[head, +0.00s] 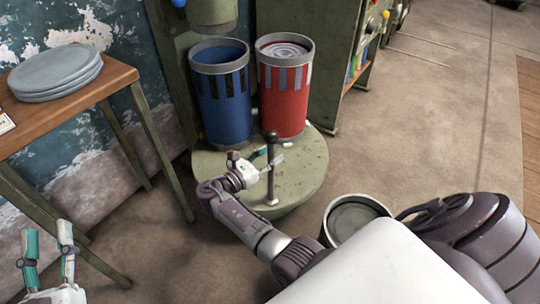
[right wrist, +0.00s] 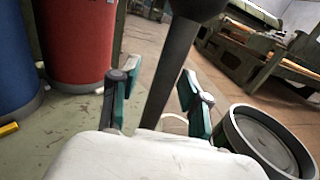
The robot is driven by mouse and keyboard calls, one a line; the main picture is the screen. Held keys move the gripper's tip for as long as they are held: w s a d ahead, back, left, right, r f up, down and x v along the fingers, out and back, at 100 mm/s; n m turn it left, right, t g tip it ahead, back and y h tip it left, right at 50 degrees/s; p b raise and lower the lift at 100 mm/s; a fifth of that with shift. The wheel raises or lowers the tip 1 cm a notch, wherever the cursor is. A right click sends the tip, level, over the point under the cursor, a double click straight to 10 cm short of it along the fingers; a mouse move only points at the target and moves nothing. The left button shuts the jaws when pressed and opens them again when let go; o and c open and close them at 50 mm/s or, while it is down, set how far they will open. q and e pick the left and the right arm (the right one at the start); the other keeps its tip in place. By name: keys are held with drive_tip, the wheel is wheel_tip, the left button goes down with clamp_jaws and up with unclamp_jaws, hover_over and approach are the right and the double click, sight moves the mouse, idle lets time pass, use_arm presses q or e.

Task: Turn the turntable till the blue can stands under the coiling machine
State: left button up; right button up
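The round green turntable (head: 303,182) carries the blue can (head: 222,95) at left and the red can (head: 283,95) at right. The red can shows white coiled material inside; the blue can looks dark inside. A dark upright post with a knob (head: 271,172) stands at the turntable's front. My right gripper (head: 256,160) is at this post; the right wrist view shows the post (right wrist: 172,75) between its spread fingers, with gaps visible. My left gripper (head: 47,240) is open and empty at lower left. The green machine (head: 180,60) stands behind the blue can, with a cylindrical part (head: 213,12) above.
A wooden table (head: 95,85) with stacked grey discs (head: 55,72) stands at left. A low open round container (head: 355,212) stands on the floor right of my right forearm. A green cabinet (head: 330,60) rises behind the red can.

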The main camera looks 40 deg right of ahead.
sight(269, 132)
drive_tip(key=shift+r, duration=0.1)
wheel_tip(269, 132, up, 10)
idle(0.6)
idle(0.5)
